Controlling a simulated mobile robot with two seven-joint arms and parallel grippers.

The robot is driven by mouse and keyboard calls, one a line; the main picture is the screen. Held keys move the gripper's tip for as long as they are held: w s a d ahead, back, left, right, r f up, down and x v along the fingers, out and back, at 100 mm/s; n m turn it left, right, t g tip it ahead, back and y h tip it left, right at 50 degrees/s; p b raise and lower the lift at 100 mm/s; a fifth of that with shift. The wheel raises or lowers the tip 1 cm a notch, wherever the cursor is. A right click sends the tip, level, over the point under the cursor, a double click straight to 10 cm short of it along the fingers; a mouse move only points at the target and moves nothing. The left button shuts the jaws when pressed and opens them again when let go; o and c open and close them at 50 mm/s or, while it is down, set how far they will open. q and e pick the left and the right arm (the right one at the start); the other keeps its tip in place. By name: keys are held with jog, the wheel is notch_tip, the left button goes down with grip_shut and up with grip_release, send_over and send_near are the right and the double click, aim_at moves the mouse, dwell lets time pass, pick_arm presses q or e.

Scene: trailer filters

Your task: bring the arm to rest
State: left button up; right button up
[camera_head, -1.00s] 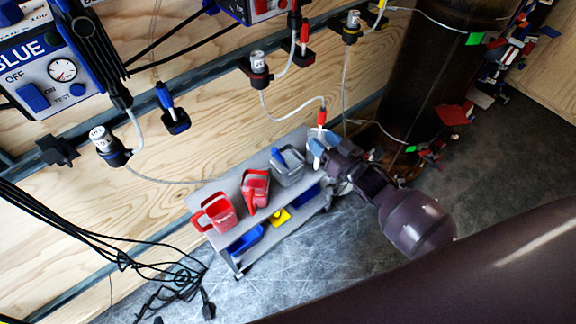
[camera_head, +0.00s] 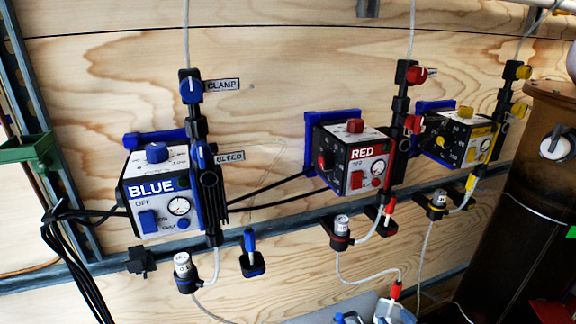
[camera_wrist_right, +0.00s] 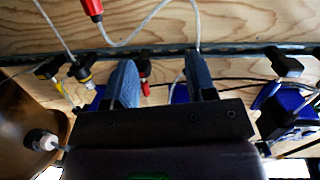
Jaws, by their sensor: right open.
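My right gripper (camera_wrist_right: 161,82) shows in the right wrist view with its two grey-blue fingers apart. Nothing is held between them; a red plug (camera_wrist_right: 145,72) behind shows in the gap. The fingers point toward the plywood wall. My left gripper is in neither view.
The plywood wall carries a blue (camera_head: 150,195), a red (camera_head: 352,160) and a yellow filter box (camera_head: 460,138) with hoses and valves. A metal rail (camera_head: 290,223) runs below them. A dark brown cylinder (camera_head: 535,170) stands at the right. Black cables (camera_head: 75,240) hang at the left.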

pick_arm(q)
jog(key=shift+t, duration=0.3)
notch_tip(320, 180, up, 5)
jog(key=p, duration=0.6)
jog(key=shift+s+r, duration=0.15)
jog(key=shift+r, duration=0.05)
pick_arm(e)
jog(key=s+d+m+g+h, duration=0.2)
jog(key=s+g+h, duration=0.2)
jog(key=s, duration=2.4)
jog(key=shift+d+r+m+g, duration=0.2)
jog(key=shift+d+m+g, duration=0.05)
jog(key=shift+m+g, duration=0.15)
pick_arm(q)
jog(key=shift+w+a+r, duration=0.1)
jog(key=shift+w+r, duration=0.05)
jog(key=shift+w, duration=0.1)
